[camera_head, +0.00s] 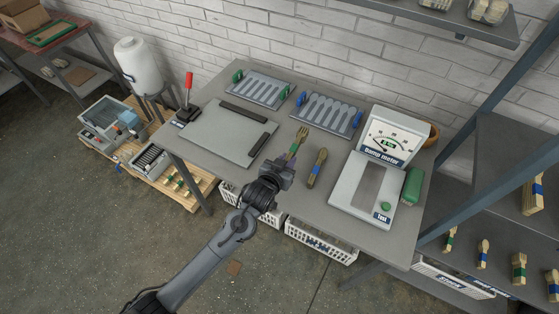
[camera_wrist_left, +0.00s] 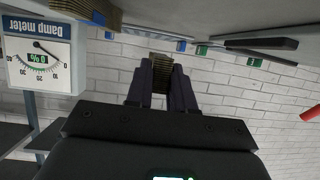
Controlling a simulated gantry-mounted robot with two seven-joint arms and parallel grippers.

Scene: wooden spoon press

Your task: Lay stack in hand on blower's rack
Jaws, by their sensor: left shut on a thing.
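In the left wrist view the stack's end (camera_wrist_left: 160,72) shows between the gripper's fingers (camera_wrist_left: 160,92). On the floor at the left, a grey machine with a blue part (camera_head: 127,118), perhaps the blower, stands on a wooden pallet. Next to it is a small slotted grey rack (camera_head: 151,158). I cannot read their labels. The held stack is well away from them. My right gripper is not in view.
A second spoon stack (camera_head: 317,168) lies on the table, right of the held one. A damp meter (camera_head: 393,138), a flat plate (camera_head: 215,130), two spoon moulds (camera_head: 328,112) and a red-handled lever (camera_head: 188,90) also stand there. Banded stacks (camera_head: 178,184) lie on the pallet.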

